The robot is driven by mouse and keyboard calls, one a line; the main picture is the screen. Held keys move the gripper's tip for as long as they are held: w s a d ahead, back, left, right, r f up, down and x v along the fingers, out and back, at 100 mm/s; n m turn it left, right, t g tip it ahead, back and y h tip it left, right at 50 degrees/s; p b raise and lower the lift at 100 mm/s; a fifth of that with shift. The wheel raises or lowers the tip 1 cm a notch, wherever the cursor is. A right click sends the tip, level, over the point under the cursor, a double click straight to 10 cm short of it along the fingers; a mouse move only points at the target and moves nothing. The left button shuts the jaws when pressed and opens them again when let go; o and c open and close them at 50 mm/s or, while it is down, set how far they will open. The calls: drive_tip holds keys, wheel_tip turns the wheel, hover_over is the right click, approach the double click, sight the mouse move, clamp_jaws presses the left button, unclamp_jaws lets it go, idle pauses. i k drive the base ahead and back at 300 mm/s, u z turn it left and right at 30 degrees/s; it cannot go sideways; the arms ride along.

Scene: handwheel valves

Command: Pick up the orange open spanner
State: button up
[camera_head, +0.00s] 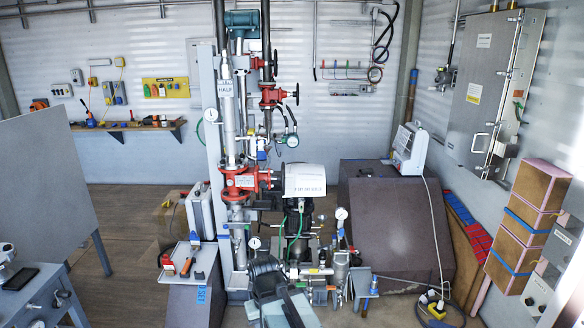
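I cannot make out an orange open spanner for sure. A small grey tray (207,262) left of the valve assembly holds small tools, among them a red-orange item (187,266) too small to identify. Another small orange-red item (166,260) lies at the tray's left side. Dark, ribbed parts at the bottom centre may belong to my arm. I cannot make out gripper fingertips there, and nothing is visibly held.
The pipe stand with red valves (238,181) fills the centre. A wall shelf (125,127) with small tools is at the back left. A grey table (35,295) stands at lower left. A dark sloped block (400,225) and stacked boxes (525,215) are right. Floor is open at left.

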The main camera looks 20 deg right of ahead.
sight(185, 268)
drive_tip(key=z, duration=0.65)
drive_tip(key=i, duration=1.8)
drive_tip(key=u, duration=0.35)
drive_tip(key=k, duration=0.8)
drive_tip(key=u, duration=0.15)
drive_tip(key=i, duration=0.8)
drive_tip(key=z, duration=0.05)
